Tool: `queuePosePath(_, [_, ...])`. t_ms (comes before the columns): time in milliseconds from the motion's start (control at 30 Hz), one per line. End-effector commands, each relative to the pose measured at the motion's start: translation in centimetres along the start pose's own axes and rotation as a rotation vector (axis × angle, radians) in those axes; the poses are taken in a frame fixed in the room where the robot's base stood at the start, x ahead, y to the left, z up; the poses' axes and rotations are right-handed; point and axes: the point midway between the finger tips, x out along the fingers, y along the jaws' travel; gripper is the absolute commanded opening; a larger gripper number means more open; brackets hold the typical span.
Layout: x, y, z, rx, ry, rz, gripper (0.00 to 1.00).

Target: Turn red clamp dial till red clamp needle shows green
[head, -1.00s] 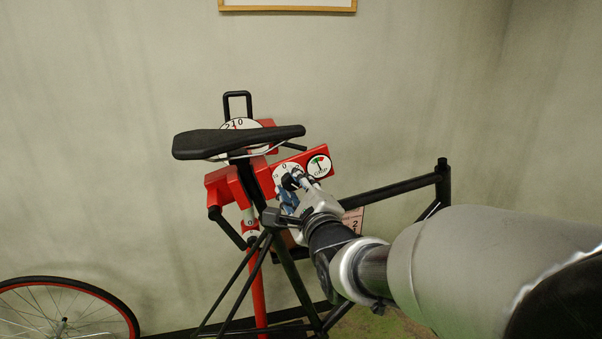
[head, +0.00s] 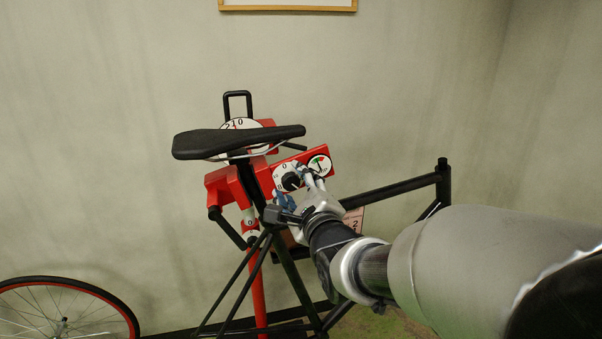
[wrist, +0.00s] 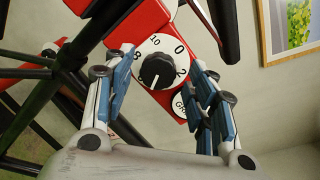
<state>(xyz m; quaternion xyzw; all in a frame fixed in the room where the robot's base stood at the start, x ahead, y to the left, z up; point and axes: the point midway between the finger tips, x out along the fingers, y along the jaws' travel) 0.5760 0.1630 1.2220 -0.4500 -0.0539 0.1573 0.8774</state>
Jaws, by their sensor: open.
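The red clamp (head: 228,190) carries a white dial (head: 279,172) with a black knob (head: 291,184). The knob (wrist: 157,71) and numbered dial face also show in the wrist view, with a pale mark at the knob's lower edge. The round clamp gauge (head: 319,165) sits right of the dial, with a green area near its top; its needle is too small to read surely.
The black saddle (head: 238,141) overhangs the clamp's left part, and the black bike frame (head: 395,187) runs close below and right of my gripper. A wheel (head: 65,310) stands at the lower left.

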Motion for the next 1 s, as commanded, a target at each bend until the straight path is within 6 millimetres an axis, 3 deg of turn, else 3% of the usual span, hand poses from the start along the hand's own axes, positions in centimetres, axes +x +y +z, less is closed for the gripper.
queuePosePath(333, [-0.6, 0.1, -0.1, 0.000, 0.001, 0.002, 0.52])
queuePosePath(700, [-6.2, 0.0, 0.0, 0.000, 0.000, 0.000, 0.52])
queuePosePath(1000, [-7.5, 0.1, -0.1, 0.000, 0.001, 0.002, 0.52])
